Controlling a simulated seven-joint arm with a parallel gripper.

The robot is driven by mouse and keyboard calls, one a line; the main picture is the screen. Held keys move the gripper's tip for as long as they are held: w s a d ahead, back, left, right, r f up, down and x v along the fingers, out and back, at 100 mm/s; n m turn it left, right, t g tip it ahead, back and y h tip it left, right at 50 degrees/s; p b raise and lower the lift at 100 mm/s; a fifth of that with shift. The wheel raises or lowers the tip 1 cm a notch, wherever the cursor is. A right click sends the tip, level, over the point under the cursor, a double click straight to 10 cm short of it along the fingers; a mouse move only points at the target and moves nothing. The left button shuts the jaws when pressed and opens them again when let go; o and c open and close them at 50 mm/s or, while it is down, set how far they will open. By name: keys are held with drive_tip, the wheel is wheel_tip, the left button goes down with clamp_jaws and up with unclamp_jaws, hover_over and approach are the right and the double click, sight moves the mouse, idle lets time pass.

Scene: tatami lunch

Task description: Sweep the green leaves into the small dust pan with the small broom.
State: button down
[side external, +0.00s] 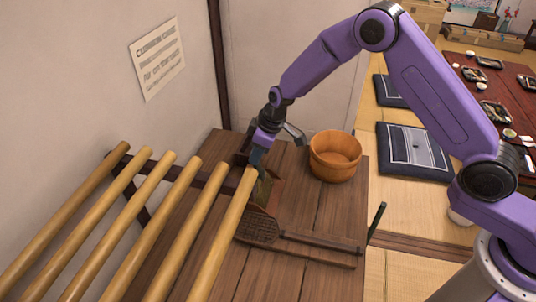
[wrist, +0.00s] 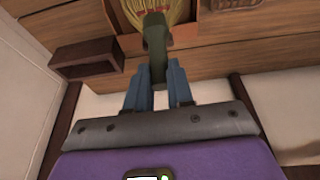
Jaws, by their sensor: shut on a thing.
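My gripper (side external: 258,158) is low over the wooden platform, behind the bamboo poles in the side view. In the wrist view its two blue fingers (wrist: 158,84) are shut on the dark green handle of the small broom (wrist: 154,45). The broom's yellow bristles fan out ahead of the fingers at the top edge. In the side view the broom (side external: 263,192) hangs below the fingers, partly hidden by a pole. I cannot make out the green leaves, and I cannot tell which thing is the small dust pan.
A round wooden tub (side external: 335,160) stands right of my gripper. A woven, long-handled tool (side external: 258,228) lies on the platform (side external: 300,275). A thin dark green stick (side external: 376,223) stands at the right edge. Several bamboo poles (side external: 130,230) cross the left front.

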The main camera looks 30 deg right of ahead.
drive_tip(key=v, duration=0.7)
drive_tip(key=shift+s+d, duration=0.3)
drive_tip(key=shift+d, duration=0.05)
drive_tip(key=shift+r, duration=0.15)
idle(0.6)
